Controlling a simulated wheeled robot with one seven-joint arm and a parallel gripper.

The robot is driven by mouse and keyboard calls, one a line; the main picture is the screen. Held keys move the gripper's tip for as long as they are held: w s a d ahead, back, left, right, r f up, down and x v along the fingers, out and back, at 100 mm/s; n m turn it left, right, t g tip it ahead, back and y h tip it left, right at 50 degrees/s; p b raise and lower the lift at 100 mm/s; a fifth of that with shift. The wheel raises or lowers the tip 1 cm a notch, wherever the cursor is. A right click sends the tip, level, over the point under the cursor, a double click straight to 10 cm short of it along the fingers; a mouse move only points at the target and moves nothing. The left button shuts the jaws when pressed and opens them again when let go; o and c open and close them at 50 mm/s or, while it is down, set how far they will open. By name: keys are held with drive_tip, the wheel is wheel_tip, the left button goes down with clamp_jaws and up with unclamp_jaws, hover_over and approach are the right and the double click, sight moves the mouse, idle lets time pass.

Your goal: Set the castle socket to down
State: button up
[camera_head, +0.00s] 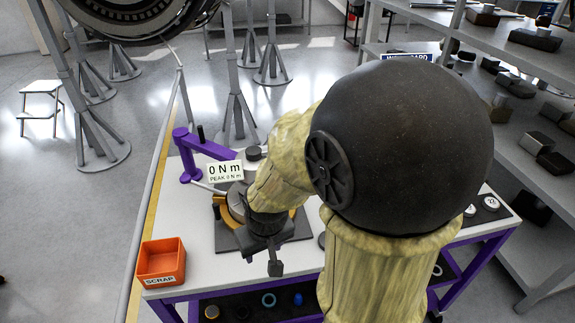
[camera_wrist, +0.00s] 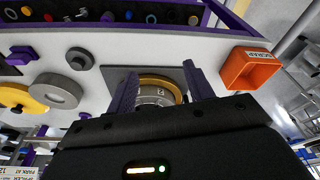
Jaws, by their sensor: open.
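A round grey metal piece (camera_wrist: 158,94) with dark marks on its face sits inside a yellow ring (camera_wrist: 165,82) on a dark square plate. It looks like the castle socket, but I cannot be sure. In the head view it shows at the left of my wrist (camera_head: 236,200), partly covered. My gripper (camera_wrist: 161,84) is open, with one finger at each side of the grey piece in the wrist view. I cannot tell whether the fingers touch it. My gripper's body hides its near side, and I cannot read which way it is set.
An orange SCRAP bin (camera_head: 162,262) is at the bench's left corner. Grey shelving (camera_head: 530,70) is at right.

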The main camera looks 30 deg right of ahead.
drive_tip(key=w+d+r+n+p, duration=0.1)
drive_tip(key=w+d+r+p, duration=0.15)
drive_tip(key=r+p, duration=0.3)
drive_tip(key=w+d+r+p, duration=0.1)
drive_tip(key=w+r+p, duration=0.3)
drive_tip(key=r, duration=0.3)
drive_tip(key=w+d+r+n+g, duration=0.2)
drive_tip(key=w+d+n, duration=0.2)
drive_tip(key=w+d, duration=0.7)
drive_tip(key=shift+d+n+g, duration=0.3)
wheel_tip(320, 180, down, 17)
drive_tip(key=p, duration=0.5)
drive_tip(key=shift+f, duration=0.2)
